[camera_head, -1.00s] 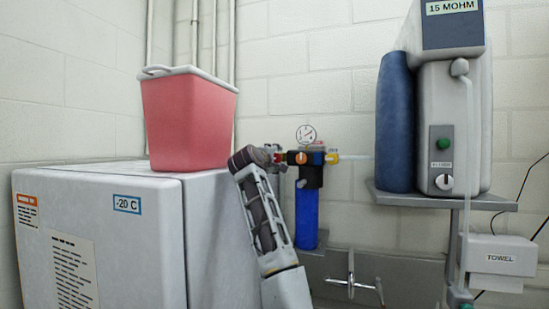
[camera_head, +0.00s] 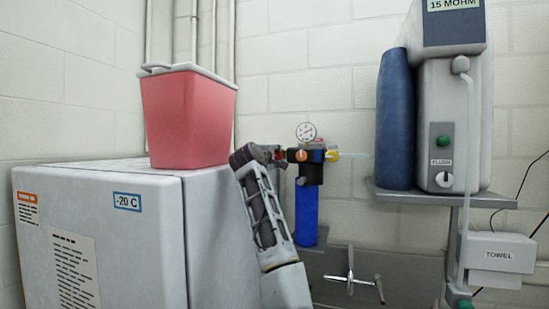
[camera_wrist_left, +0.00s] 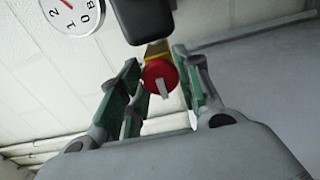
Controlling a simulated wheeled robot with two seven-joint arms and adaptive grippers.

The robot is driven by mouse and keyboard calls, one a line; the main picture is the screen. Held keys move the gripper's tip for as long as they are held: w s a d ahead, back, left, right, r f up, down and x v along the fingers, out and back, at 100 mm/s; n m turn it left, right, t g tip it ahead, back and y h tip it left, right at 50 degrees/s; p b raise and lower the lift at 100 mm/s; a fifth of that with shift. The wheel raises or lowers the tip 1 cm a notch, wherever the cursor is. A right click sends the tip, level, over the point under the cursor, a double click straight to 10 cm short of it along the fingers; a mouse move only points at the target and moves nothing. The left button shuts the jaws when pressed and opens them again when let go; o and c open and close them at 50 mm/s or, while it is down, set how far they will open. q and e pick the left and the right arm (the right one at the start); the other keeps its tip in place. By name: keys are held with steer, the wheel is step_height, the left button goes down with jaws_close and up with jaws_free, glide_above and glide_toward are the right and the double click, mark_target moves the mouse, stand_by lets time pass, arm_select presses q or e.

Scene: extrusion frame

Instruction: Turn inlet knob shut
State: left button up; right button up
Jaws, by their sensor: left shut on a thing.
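The inlet knob is a round red knob with a pale pointer bar (camera_wrist_left: 160,78), clear in the left wrist view. It sits between the green-padded fingers of my left gripper (camera_wrist_left: 157,72), which is shut on it. In the head view my left gripper (camera_head: 276,156) reaches the left end of the filter assembly, and the knob is largely hidden there by the gripper. The filter has a black head (camera_head: 311,173) with an orange disc, a blue housing (camera_head: 306,215) below and a round gauge (camera_head: 306,132) above. My right gripper is not in view.
A white freezer (camera_head: 100,235) with a red bin (camera_head: 188,118) on top stands left of my arm. To the right are a blue cylinder (camera_head: 395,120) and a water unit (camera_head: 450,120) on a shelf. A metal tap (camera_head: 350,278) stands below the filter.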

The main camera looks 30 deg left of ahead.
arm_select(q)
steer(key=shift+f+m, duration=0.1)
steer(key=shift+m, duration=0.2)
steer(key=m+b, duration=0.1)
steer(key=m, duration=1.6)
steer(key=shift+m, duration=0.3)
stand_by(0.4)
steer(key=o, duration=1)
steer(key=shift+o, duration=0.2)
steer(key=shift+s, duration=0.15)
